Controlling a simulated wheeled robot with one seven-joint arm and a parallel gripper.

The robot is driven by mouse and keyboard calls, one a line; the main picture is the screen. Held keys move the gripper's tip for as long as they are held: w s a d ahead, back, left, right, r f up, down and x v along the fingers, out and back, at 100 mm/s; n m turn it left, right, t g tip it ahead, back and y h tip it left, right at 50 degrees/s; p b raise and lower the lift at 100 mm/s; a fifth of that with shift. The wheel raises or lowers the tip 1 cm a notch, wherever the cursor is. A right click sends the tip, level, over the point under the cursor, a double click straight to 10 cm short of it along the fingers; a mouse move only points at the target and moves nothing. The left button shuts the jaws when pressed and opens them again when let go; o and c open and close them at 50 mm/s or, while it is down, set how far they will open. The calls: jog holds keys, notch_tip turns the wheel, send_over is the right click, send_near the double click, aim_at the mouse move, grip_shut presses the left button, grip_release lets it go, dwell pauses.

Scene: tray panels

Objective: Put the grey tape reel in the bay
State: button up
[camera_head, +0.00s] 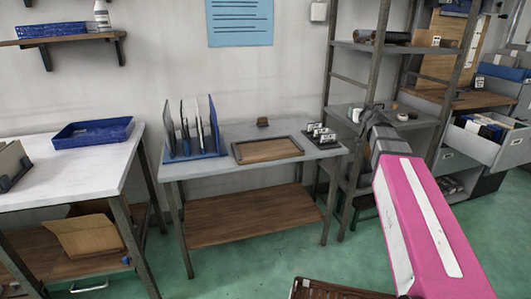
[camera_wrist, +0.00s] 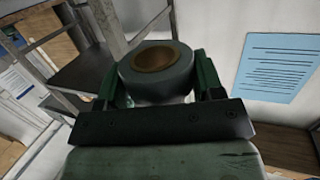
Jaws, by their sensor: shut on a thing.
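The grey tape reel (camera_wrist: 155,72), a thick ring with a brown core, is held between the two green fingers of my gripper (camera_wrist: 157,85) in the wrist view. The fingers are shut on its sides. In the head view my gripper (camera_head: 374,112) is at the far end of my pink arm, in front of the metal shelf and right of the grey table; the reel is hard to make out there. A shallow tray (camera_head: 235,153) with a dark rim and wooden floor lies on the table. I cannot tell whether it is the bay.
A blue rack with upright panels (camera_head: 224,152) stands left of the tray. Small black-and-white items (camera_head: 320,134) stand to its right, and a small brown block (camera_head: 262,122) lies behind it. The metal shelf (camera_head: 345,48) rises at the right. A blue bin (camera_head: 93,132) sits on the white table.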

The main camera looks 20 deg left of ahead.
jog(key=s+a+f+n+g+y, duration=0.3)
jog(key=a+f+n+y, duration=0.3)
jog(key=a, duration=0.7)
jog(key=n+g+y, duration=0.4)
jog(key=g+y, duration=0.1)
jog(key=g, duration=0.1)
send_over(268, 149)
jog(key=f+v, duration=0.1)
jog(key=v, duration=0.4)
notch_tip(268, 149, down, 9)
jog(key=shift+s, duration=0.1)
jog(key=a+f, duration=0.1)
jog(key=w+a, duration=0.1)
jog(key=a+f, duration=0.1)
jog(key=shift+w+a+f, duration=0.3)
jog(key=shift+w+a, duration=0.1)
jog(key=shift+w+a+f, duration=0.1)
jog(key=shift+a+f, duration=0.1)
jog(key=shift+f, duration=0.05)
jog(key=shift+f, duration=0.1)
jog(key=o, duration=0.9)
